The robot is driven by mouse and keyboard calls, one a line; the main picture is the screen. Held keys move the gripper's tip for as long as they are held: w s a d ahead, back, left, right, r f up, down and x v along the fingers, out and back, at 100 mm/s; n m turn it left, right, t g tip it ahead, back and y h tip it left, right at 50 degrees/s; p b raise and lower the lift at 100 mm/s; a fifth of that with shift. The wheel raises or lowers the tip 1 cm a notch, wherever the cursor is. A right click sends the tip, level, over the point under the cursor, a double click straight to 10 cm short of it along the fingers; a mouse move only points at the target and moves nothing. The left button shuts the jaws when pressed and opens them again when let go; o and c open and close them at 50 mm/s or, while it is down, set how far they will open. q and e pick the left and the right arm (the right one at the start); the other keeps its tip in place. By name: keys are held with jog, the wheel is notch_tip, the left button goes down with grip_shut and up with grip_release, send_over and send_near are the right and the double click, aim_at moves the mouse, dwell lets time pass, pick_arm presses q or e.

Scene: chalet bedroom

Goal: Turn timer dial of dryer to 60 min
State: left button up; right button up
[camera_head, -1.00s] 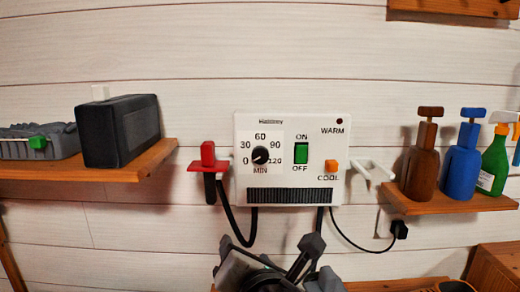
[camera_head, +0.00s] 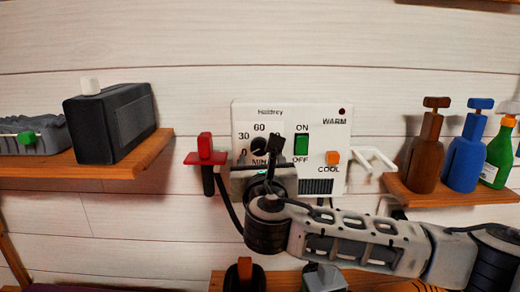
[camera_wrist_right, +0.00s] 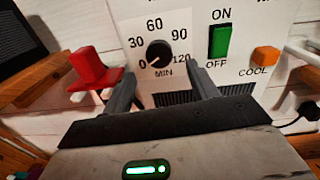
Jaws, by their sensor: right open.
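The white dryer (camera_head: 322,172) is on the plank wall and also fills the top of the right wrist view (camera_wrist_right: 270,28). Its black round timer dial (camera_wrist_right: 159,53) sits inside a printed scale from 0 to 120 MIN. The dial's white mark points to the lower left, near 0. In the head view the dial (camera_head: 262,151) is partly covered by my right gripper (camera_head: 264,161). In the wrist view my right gripper (camera_wrist_right: 163,72) is open and empty, with its fingertips below and to either side of the dial. My left gripper is not in view.
A red switch-like piece (camera_head: 206,150) is left of the dryer. A green ON/OFF switch (camera_head: 301,144) and orange COOL button (camera_head: 333,158) are right of the dial. Left shelf holds a black box (camera_head: 110,125); right shelf holds bottles (camera_head: 465,152).

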aim_at(260, 150)
jog(key=w, duration=0.4)
jog(key=shift+w+a, duration=0.15)
jog(key=shift+w, duration=0.25)
jog(key=c, duration=1)
